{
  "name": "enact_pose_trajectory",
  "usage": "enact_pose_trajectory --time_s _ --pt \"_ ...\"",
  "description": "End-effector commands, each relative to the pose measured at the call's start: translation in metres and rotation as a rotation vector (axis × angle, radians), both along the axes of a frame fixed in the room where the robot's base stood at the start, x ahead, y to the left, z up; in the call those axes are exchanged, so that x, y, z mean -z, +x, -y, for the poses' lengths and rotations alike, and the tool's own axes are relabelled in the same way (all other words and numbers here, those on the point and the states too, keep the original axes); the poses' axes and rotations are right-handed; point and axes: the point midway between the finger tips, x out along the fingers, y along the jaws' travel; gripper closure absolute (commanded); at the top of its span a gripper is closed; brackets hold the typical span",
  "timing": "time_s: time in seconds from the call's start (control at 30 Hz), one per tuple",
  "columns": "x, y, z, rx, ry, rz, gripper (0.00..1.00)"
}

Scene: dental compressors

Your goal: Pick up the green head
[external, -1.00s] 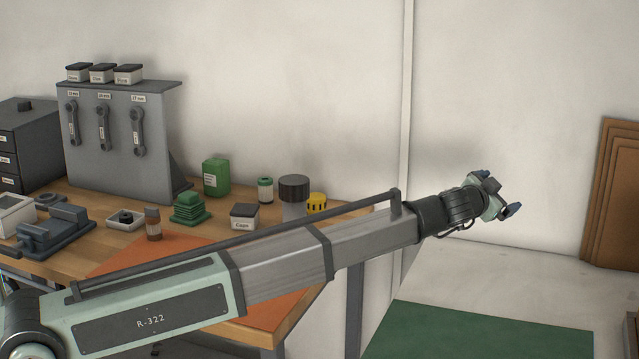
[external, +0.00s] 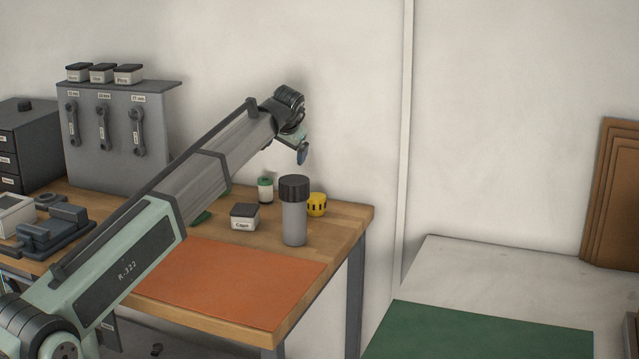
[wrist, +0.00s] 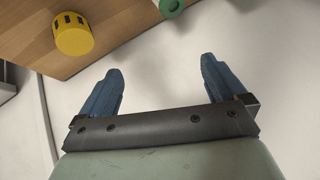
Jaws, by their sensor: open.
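The green head, a stepped finned block, is mostly hidden behind my arm in the external view. Only a green edge of it (external: 203,218) shows on the wooden bench, left of the small box with a dark lid. My gripper (external: 303,154) is high above the back right part of the bench, up and to the right of the green head and well apart from it. In the wrist view my gripper (wrist: 160,88) is open, with its two blue fingers apart and nothing between them. The green head cannot be made out there.
A grey cylinder with a black cap (external: 294,222), a yellow slotted part (external: 317,205), a green-lidded jar (external: 265,190) and a dark-lidded box (external: 244,217) stand near the green head. The orange mat (external: 235,280) is clear. A grey tool rack (external: 115,150) stands at the back left.

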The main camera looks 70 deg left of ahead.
Motion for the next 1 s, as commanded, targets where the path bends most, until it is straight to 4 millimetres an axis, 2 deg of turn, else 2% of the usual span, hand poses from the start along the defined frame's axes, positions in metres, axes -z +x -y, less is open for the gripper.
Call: enact_pose_trajectory --time_s 0.03,0.2,0.4,0.5,0.6,0.7,0.87,1.0 --pt "0.002 -0.026 -0.014 -0.025 -0.050 -0.026 0.02" --pt "0.009 -0.102 -0.040 -0.066 -0.235 -0.105 0.02" --pt "0.008 -0.184 -0.054 -0.068 -0.452 -0.163 0.02" --pt "0.005 -0.214 -0.055 -0.057 -0.539 -0.177 0.02" --pt "0.002 -0.236 -0.055 -0.043 -0.603 -0.184 0.02" --pt "-0.001 -0.249 -0.055 -0.033 -0.642 -0.187 0.02" --pt "0.007 -0.256 -0.054 -0.025 -0.663 -0.188 0.02" --pt "0.028 -0.256 -0.053 -0.026 -0.663 -0.189 0.02"
